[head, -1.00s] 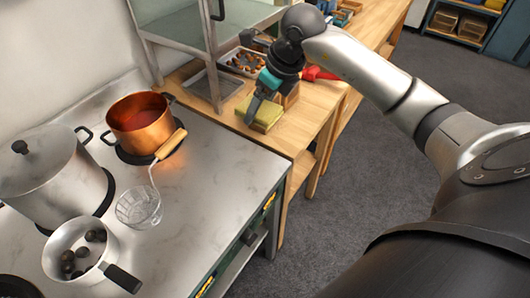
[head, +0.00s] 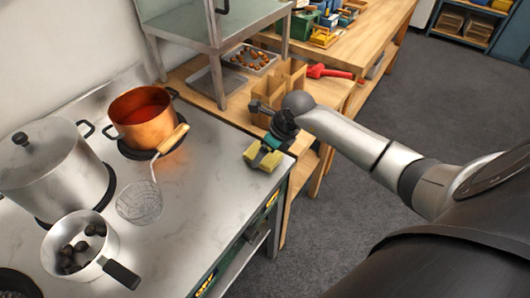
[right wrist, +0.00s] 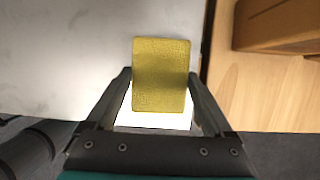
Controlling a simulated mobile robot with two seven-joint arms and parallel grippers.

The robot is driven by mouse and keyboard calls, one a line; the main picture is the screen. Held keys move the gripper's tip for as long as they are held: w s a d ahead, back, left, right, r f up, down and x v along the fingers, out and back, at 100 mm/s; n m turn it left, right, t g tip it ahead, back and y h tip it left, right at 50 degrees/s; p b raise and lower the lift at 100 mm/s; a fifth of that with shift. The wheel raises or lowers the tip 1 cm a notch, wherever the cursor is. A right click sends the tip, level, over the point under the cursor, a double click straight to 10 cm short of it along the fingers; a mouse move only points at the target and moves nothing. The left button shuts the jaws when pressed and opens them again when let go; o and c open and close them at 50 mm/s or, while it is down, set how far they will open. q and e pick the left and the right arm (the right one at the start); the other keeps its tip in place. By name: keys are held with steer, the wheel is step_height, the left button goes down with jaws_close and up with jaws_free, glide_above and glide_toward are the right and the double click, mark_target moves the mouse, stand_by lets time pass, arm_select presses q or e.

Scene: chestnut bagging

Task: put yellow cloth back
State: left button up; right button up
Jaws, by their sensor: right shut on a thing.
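The yellow cloth (head: 270,161) is a small folded rectangle at the right front corner of the steel stove top (head: 205,180). My right gripper (head: 262,156) is shut on it, reaching in from the right. In the right wrist view the cloth (right wrist: 161,75) sits between the two fingers of the gripper (right wrist: 161,100), with the pale stove surface (right wrist: 60,50) behind it. I cannot tell whether the cloth touches the stove top or is just above it. My left gripper is not in view.
A copper pot (head: 141,117), a wire skimmer (head: 140,203), a large lidded pot (head: 50,168) and a saucepan of dark chestnuts (head: 80,245) stand on the stove. Paper bags (head: 272,90) and a chestnut tray (head: 250,59) are on the wooden table behind. The stove's front right is clear.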

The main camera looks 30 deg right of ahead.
steer(key=shift+f, duration=0.2)
steer(key=o, duration=0.9)
steer(key=shift+s+d+r, duration=0.1)
steer(key=shift+r, duration=0.35)
steer(key=p+v, duration=0.1)
steer(key=v, duration=1)
steer(key=shift+s+r+p, duration=0.15)
steer(key=shift+s+p, duration=0.05)
steer(key=shift+p, duration=0.1)
